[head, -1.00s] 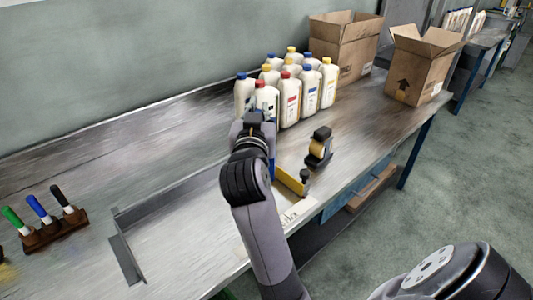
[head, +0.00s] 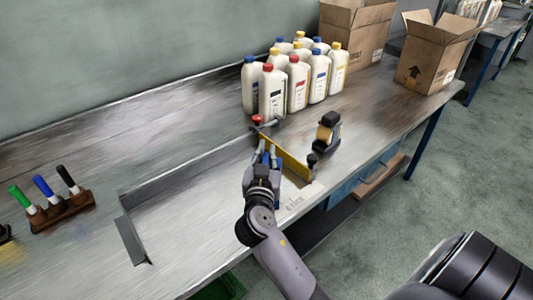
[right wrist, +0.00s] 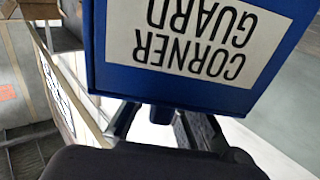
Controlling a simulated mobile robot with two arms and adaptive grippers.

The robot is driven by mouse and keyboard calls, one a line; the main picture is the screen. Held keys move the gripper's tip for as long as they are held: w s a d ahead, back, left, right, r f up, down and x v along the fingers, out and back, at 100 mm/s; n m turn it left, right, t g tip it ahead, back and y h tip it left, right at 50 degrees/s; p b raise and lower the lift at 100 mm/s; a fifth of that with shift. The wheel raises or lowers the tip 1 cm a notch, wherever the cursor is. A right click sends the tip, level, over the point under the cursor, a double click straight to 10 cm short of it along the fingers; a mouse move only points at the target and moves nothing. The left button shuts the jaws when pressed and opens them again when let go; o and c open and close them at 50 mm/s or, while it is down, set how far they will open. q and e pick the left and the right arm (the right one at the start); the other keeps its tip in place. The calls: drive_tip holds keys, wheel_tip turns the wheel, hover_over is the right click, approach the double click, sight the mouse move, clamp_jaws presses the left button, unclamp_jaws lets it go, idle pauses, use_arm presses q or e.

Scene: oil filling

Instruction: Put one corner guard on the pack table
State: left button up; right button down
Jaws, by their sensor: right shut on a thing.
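My right gripper (head: 268,150) is over the front part of the metal bench (head: 190,190), beside a yellow bar. It is shut on a blue corner guard (right wrist: 200,88), which carries a white label reading "CORNER GUARD", upside down in the right wrist view. There the guard fills the upper middle, beyond the dark fingers (right wrist: 158,122). In the head view only small blue parts of the guard (head: 278,194) show around the gripper. I cannot tell whether it touches the bench. My left gripper is not in view.
Several white bottles (head: 297,82) stand behind the gripper. A yellow bar (head: 292,163) with a red knob (head: 257,120) is close by. A tape dispenser (head: 326,132) and cardboard boxes (head: 432,55) are to the right. A marker rack (head: 62,210) is at left. The recessed area is clear.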

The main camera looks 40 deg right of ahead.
drive_tip(key=shift+f, duration=0.15)
drive_tip(key=c, duration=1.7)
unclamp_jaws()
drive_tip(key=shift+o, duration=0.2)
